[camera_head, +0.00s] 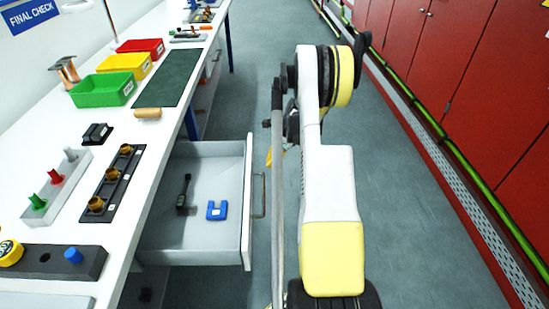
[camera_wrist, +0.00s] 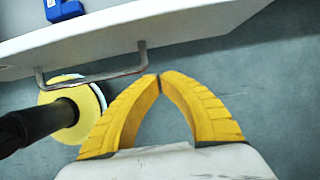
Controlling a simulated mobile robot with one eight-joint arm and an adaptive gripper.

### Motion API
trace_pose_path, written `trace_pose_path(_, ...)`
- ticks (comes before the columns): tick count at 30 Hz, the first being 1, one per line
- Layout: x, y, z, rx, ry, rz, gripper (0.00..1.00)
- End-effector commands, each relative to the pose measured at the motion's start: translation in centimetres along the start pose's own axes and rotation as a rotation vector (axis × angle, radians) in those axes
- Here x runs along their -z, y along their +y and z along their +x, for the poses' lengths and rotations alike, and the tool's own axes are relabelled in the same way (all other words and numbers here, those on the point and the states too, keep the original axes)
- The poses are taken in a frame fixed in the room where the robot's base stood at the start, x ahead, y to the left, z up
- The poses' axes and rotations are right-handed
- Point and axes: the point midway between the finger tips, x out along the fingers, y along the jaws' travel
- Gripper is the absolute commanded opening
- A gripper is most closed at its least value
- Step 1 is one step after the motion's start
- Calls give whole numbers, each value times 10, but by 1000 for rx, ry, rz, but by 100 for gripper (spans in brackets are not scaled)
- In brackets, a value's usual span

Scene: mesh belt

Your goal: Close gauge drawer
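The gauge drawer (camera_head: 246,160) is pulled out from under the white bench, with its front facing right. Its bar handle (camera_head: 258,195) is on the outer face. A blue gauge (camera_head: 216,210) and a dark tool (camera_head: 184,194) lie inside. In the wrist view the drawer front (camera_wrist: 150,35) crosses the top, with the handle (camera_wrist: 95,78) below it and the blue gauge (camera_wrist: 62,9) at the top edge. My gripper (camera_wrist: 160,78) has its yellow fingertips together, with nothing between them, close to the handle's right end. Contact cannot be told. In the head view my arm mostly hides the gripper.
The white bench (camera_head: 20,150) holds green (camera_head: 103,90), yellow (camera_head: 125,65) and red (camera_head: 140,46) bins, a dark green mat (camera_head: 167,78) and fixture blocks. Red cabinets (camera_head: 480,60) line the right. Grey floor (camera_head: 410,220) between is clear.

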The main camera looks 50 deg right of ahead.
Motion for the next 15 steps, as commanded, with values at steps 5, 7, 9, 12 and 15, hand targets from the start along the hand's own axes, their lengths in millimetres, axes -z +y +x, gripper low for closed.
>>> trace_pose_path(5,-16,0,24,0,0,-4,0)
trace_pose_path(7,-24,0,26,1,0,-2,0)
trace_pose_path(9,-30,0,28,0,0,-3,0)
trace_pose_path(12,-35,0,29,1,0,-1,0)
trace_pose_path(15,-37,0,29,1,0,0,0)
